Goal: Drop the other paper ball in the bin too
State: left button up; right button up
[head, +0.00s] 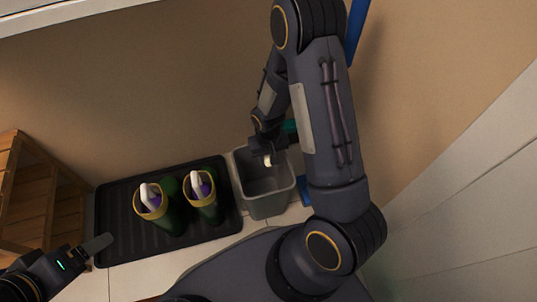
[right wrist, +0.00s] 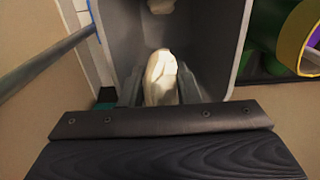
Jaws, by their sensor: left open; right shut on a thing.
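The grey bin (head: 266,207) stands on the floor right of a black tray in the head view. My right gripper (head: 266,155) is over the bin's opening, at its back side. It is shut on a white paper ball (right wrist: 162,78), seen between the fingers in the right wrist view; the ball also shows as a small pale spot in the head view (head: 268,160). In the right wrist view another white crumpled thing (right wrist: 160,5) lies inside the bin, cut by the top edge. My left gripper (head: 95,250) is open and empty at the lower left, near the tray's front corner.
Two green boots with yellow rims (head: 150,202) (head: 203,193) stand on the black ridged tray (head: 120,245), with white and purple things in them. A wooden rack (head: 30,190) is at the left. A blue pole (head: 355,30) stands behind my right arm.

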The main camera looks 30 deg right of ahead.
jog(key=o, duration=1)
jog(key=shift+r, duration=0.1)
notch_tip(320, 180, up, 8)
jog(key=p, duration=0.3)
jog(key=shift+f, duration=0.2)
